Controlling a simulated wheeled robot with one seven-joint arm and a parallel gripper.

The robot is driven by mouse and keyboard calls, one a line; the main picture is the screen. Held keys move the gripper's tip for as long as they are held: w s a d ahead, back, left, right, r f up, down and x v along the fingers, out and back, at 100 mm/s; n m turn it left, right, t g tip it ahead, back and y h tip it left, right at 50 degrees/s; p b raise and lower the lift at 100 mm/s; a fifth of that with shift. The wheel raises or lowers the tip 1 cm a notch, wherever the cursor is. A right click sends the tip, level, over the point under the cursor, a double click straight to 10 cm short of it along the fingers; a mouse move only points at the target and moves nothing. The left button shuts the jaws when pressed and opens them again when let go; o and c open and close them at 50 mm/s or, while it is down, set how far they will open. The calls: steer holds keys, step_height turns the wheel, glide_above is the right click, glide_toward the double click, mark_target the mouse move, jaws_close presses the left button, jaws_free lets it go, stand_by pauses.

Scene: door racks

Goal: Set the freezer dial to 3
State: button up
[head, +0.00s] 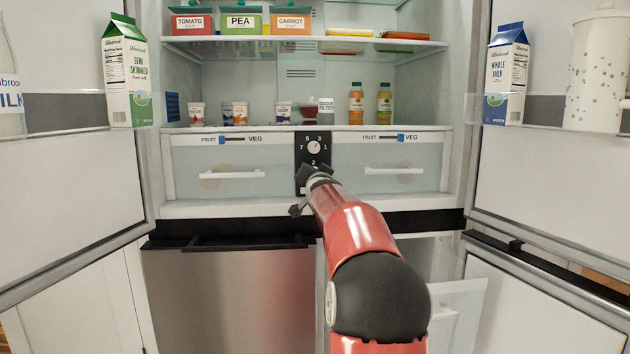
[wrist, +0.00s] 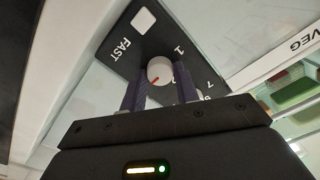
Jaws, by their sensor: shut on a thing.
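The black control panel (head: 300,150) is upright between the two drawers. An upper round white dial (head: 314,147) with numbers around it shows in the head view. My gripper (head: 315,172) reaches the panel below it and hides the lower part. In the wrist view the fingers of my gripper (wrist: 160,88) are shut on a white dial (wrist: 159,68), one on each side. Its red mark points to the picture's lower left. A 1 and a 7 are readable nearby; other numbers are hidden by the fingers. No label naming the dial is legible.
A pale square button (wrist: 143,20) marked FAST is at the panel's end. Left drawer (head: 200,185) and right drawer (head: 430,182) flank the panel. Jars and bottles stand on the shelf (head: 405,128) above. Open doors with milk cartons (head: 126,75) stand at both sides.

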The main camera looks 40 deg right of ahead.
steer(key=shift+f+m, duration=0.1)
steer(key=shift+m, duration=0.2)
steer(key=o, duration=1)
steer(key=shift+c, duration=0.2)
steer(key=b+v, duration=0.3)
steer(key=v, duration=0.5)
steer(key=shift+w, duration=0.1)
